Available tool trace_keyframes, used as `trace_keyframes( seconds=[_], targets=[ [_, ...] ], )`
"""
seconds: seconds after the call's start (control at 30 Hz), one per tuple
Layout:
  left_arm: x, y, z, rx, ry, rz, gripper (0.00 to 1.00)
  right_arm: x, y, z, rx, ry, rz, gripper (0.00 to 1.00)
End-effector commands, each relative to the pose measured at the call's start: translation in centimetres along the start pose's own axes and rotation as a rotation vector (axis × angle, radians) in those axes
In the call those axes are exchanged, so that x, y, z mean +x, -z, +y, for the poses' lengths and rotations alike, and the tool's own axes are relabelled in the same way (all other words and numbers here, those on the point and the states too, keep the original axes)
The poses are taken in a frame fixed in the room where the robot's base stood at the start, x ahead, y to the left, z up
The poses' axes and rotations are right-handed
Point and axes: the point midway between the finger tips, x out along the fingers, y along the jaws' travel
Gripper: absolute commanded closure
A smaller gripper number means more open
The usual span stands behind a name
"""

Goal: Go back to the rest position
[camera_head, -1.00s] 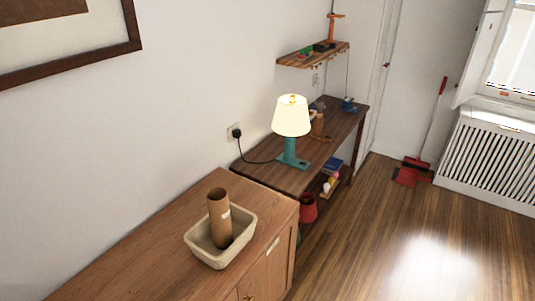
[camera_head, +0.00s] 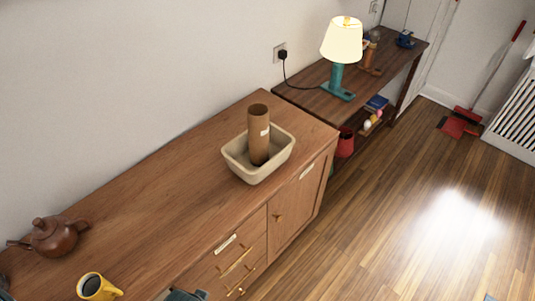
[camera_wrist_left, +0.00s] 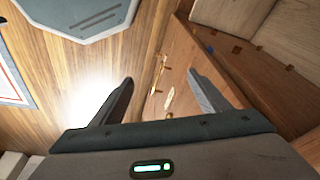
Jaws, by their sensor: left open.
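In the left wrist view my left gripper (camera_wrist_left: 158,95) is open, its two dark fingers spread apart with nothing between them. Beyond the fingers are the front of the wooden cabinet (camera_wrist_left: 178,75) and the wood floor. In the head view a small dark piece, probably part of my arm, shows at the bottom edge by the cabinet front; the left fingers cannot be made out there. My right gripper is in neither view.
On the cabinet top (camera_head: 170,200) stand a beige basin (camera_head: 240,168) with a brown cylinder (camera_head: 259,135) upright in it, a brown teapot (camera_head: 55,236) and a yellow mug (camera_head: 97,287). A lit lamp (camera_head: 341,45) stands on the farther table.

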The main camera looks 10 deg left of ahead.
Motion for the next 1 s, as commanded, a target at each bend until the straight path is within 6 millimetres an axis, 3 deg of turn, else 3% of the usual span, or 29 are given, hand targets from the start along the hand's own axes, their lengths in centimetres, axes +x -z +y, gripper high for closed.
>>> trace_keyframes(
  seconds=[0.03,0.2,0.5,0.8,1.0],
  targets=[
    [3.0,-1.1,0.1,0.001,-0.001,-0.015,0.31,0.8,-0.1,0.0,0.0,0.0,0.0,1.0],
    [10.4,-4.5,0.4,0.006,-0.005,-0.04,0.31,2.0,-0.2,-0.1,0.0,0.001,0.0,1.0],
    [21.3,-12.6,1.0,0.016,-0.01,-0.085,0.31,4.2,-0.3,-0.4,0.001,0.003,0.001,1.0],
    [28.7,-22.5,1.2,0.027,-0.015,-0.131,0.31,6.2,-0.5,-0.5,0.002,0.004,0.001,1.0],
    [30.9,-27.8,1.2,0.033,-0.016,-0.153,0.31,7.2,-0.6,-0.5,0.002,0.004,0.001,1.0]
  ],
)
